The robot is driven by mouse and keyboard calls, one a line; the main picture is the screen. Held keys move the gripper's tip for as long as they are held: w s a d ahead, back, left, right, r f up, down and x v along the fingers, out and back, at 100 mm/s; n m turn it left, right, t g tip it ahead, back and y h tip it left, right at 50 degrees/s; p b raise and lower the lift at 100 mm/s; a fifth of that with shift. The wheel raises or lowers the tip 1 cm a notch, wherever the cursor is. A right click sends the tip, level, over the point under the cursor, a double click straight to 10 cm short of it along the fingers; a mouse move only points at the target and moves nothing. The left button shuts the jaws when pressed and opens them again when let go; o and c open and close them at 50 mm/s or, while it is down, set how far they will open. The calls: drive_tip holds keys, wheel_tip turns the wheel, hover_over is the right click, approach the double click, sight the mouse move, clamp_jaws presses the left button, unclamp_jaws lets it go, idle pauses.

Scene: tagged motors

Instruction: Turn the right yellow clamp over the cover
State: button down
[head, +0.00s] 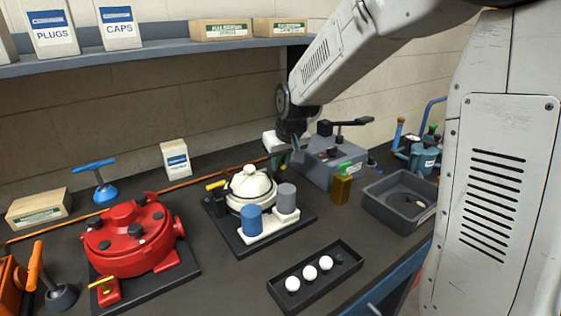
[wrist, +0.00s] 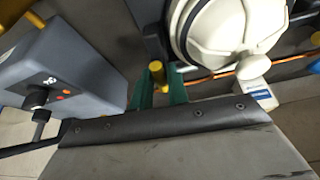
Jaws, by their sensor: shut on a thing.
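The cream domed cover (head: 250,182) sits on the middle motor, on a dark base plate. It also shows at the top right in the wrist view (wrist: 215,30). My gripper (head: 286,160) is behind and to the right of the cover in the head view. In the wrist view, its green fingers (wrist: 159,88) are shut on the right yellow clamp (wrist: 156,70), beside the cover. That clamp cannot be made out in the head view. The left yellow clamp (head: 215,185) stands on the cover's left side, on a dark post.
A grey box with a black lever (head: 333,160) stands close right of my gripper. A blue cylinder (head: 252,219) and a grey cylinder (head: 286,197) stand in front of the cover. A red motor (head: 130,237) is left; a tray with white balls (head: 316,276) is in front.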

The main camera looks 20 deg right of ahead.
drive_tip(key=m, duration=0.2)
drive_tip(key=m+h, duration=0.1)
drive_tip(key=m, duration=0.1)
drive_tip(key=shift+a+h, duration=0.15)
drive_tip(key=shift+h, duration=0.15)
drive_tip(key=m, duration=0.2)
drive_tip(key=m+g+h, duration=0.1)
drive_tip(key=m, duration=0.1)
drive_tip(key=shift+w+a+m+h, duration=0.1)
drive_tip(key=shift+m+h, duration=0.2)
drive_tip(key=shift+m, duration=0.1)
drive_tip(key=m+g+h, duration=0.1)
drive_tip(key=m, duration=0.2)
drive_tip(key=shift+m, duration=0.3)
drive_tip(key=m, duration=0.2)
drive_tip(key=m+g, duration=0.1)
drive_tip(key=m, duration=0.1)
drive_tip(key=shift+w+g+h, duration=0.15)
drive_tip(key=shift+g+h, duration=0.15)
drive_tip(key=shift+m, duration=0.3)
drive_tip(key=c, duration=1.4)
unclamp_jaws()
drive_tip(key=shift+o, duration=0.2)
drive_tip(key=shift+a+r, duration=0.1)
drive_tip(key=v, duration=0.7)
drive_tip(key=shift+r, duration=0.25)
